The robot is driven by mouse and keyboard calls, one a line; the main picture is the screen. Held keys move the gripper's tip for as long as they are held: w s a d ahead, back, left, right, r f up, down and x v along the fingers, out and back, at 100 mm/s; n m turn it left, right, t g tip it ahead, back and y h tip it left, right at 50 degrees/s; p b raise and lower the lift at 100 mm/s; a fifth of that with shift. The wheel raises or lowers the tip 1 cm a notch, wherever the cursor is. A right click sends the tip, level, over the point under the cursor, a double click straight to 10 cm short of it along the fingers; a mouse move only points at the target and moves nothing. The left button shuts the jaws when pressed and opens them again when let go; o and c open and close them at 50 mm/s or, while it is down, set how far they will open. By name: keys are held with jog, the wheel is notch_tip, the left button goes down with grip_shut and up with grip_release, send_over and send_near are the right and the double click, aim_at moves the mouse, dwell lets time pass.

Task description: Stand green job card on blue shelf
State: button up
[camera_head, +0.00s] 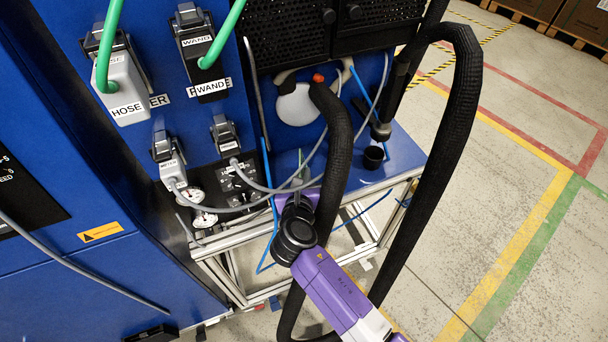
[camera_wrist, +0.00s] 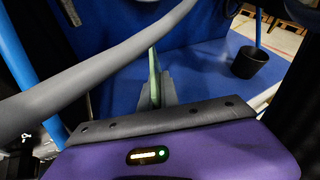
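The green job card (camera_wrist: 154,72) shows nearly edge-on in the wrist view, upright between the grey fingers of my gripper (camera_wrist: 155,92). My gripper is shut on it. In the head view the card is a thin green sliver (camera_head: 300,157) just above my gripper (camera_head: 298,180). The blue shelf (camera_head: 405,150) lies behind and to the right of the gripper in the head view. It also fills the middle of the wrist view (camera_wrist: 205,75). The card is in front of the shelf surface; whether its lower edge touches the shelf is hidden by the fingers.
A black cup (camera_head: 373,157) stands on the shelf and shows in the wrist view (camera_wrist: 250,62). A thick black hose (camera_head: 338,140) and a grey cable (camera_head: 262,188) pass close to the gripper. The grey cable crosses the wrist view (camera_wrist: 90,75). Bare shelf lies between card and cup.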

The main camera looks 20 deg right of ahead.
jog(key=o, duration=0.4)
jog(key=shift+c, duration=0.2)
jog(key=v, duration=1.2)
jog(key=s+d+f+m+y, duration=0.1)
jog(key=s+f+m+y, duration=0.2)
jog(key=s+m, duration=0.55)
jog(key=s+d+f+m+y, duration=0.1)
jog(key=s+f+m+y, duration=0.2)
jog(key=s+m, duration=0.55)
jog(key=s+d+r+m+t, duration=0.3)
jog(key=s+r+m, duration=1.3)
jog(key=shift+d+r, duration=0.2)
